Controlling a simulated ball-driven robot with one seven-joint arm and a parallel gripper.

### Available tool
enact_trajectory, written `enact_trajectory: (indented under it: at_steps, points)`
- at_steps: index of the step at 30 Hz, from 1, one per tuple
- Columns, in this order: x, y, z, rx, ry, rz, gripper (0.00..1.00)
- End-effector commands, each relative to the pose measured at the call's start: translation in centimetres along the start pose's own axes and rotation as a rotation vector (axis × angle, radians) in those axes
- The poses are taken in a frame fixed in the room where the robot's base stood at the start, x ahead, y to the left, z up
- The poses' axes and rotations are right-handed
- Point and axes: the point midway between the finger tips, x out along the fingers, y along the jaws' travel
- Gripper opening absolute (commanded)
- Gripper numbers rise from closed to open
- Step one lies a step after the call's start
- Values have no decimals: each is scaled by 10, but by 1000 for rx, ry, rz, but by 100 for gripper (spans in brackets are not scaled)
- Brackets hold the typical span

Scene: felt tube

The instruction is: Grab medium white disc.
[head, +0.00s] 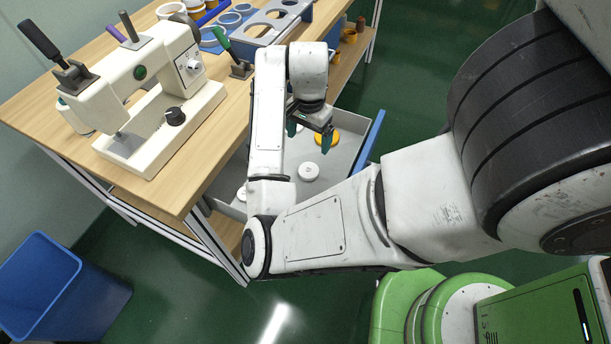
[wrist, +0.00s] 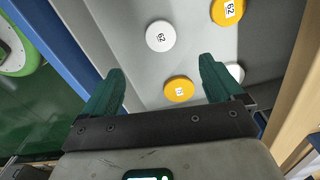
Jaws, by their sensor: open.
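Two white discs show clearly in the open drawer in the head view: one (head: 309,172) near the middle and one (head: 242,194) at the near left, partly hidden by my arm. In the wrist view a white disc marked 62 (wrist: 160,36) lies flat ahead of my gripper (wrist: 161,70), between the lines of its two fingers. Another white disc (wrist: 236,72) is partly hidden behind the right finger. Which one is medium I cannot tell surely. My gripper (head: 309,130) is open and empty above the drawer, apart from the discs.
Orange discs also lie in the grey drawer (head: 340,165): one (head: 328,138) by my gripper, and two in the wrist view (wrist: 179,89) (wrist: 228,11). The blue drawer front (head: 369,140) bounds the right side. The workbench (head: 225,105) with a sewing machine (head: 150,90) stands left.

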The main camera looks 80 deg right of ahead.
Motion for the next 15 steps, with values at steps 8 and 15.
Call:
enact_trajectory:
  at_steps: [8, 15]
  points:
    - [30, 0, 0, -1, 0, 0, 93]
    - [61, 0, 0, -2, -1, 3, 93]
